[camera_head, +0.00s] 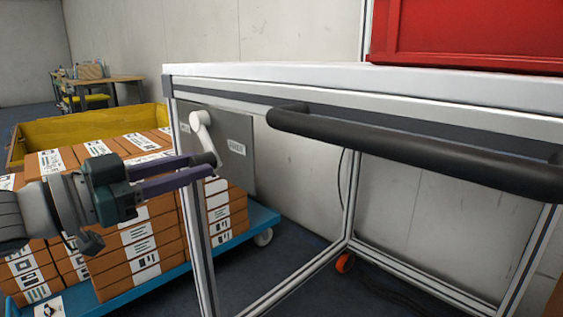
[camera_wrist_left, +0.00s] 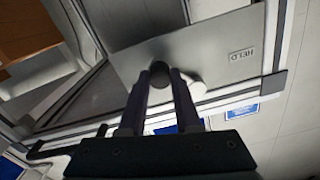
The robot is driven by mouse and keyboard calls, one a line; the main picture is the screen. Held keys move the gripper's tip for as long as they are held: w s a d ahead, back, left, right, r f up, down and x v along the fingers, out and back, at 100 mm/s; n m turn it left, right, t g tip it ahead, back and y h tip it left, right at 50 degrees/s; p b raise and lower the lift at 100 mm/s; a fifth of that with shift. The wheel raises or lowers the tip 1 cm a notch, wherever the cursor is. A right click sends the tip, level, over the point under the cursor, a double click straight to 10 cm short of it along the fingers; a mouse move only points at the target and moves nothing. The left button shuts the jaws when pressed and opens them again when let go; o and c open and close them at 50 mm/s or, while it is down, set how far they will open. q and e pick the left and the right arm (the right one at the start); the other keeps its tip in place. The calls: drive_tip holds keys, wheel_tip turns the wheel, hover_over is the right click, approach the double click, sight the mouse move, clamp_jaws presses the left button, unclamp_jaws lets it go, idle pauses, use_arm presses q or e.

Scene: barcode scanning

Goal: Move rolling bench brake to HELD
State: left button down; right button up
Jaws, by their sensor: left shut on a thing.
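The rolling bench (camera_head: 330,75) has a white top and an aluminium frame. A grey brake plate (camera_head: 240,128) hangs under its left end, with a white lever (camera_head: 202,132) that points down and slightly right. My left gripper (camera_head: 211,163) is shut on the dark knob at the lever's lower end. In the left wrist view the fingers (camera_wrist_left: 159,80) close around the knob (camera_wrist_left: 158,68), with part of the white lever (camera_wrist_left: 188,97) beside it. A HELD label (camera_wrist_left: 242,54) shows upside down on the plate. A second label (camera_head: 237,147) is too small to read surely. My right gripper is out of view.
A black push handle (camera_head: 400,145) runs along the bench front. A blue cart (camera_head: 262,217) with stacked orange boxes stands behind my left arm, near a yellow bin (camera_head: 85,130). A red bin (camera_head: 470,35) sits on the bench. An orange caster (camera_head: 345,263) shows below.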

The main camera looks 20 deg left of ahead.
use_arm(q)
drive_tip(key=shift+f, duration=0.1)
drive_tip(key=w+a+m+b, duration=0.3)
drive_tip(key=a+m+b, duration=0.2)
drive_tip(key=m, duration=1)
drive_tip(key=shift+w+a+m, duration=0.15)
drive_tip(key=shift+a+m, duration=0.25)
drive_tip(key=shift+a, duration=1.05)
drive_tip(key=c, duration=0.6)
unclamp_jaws()
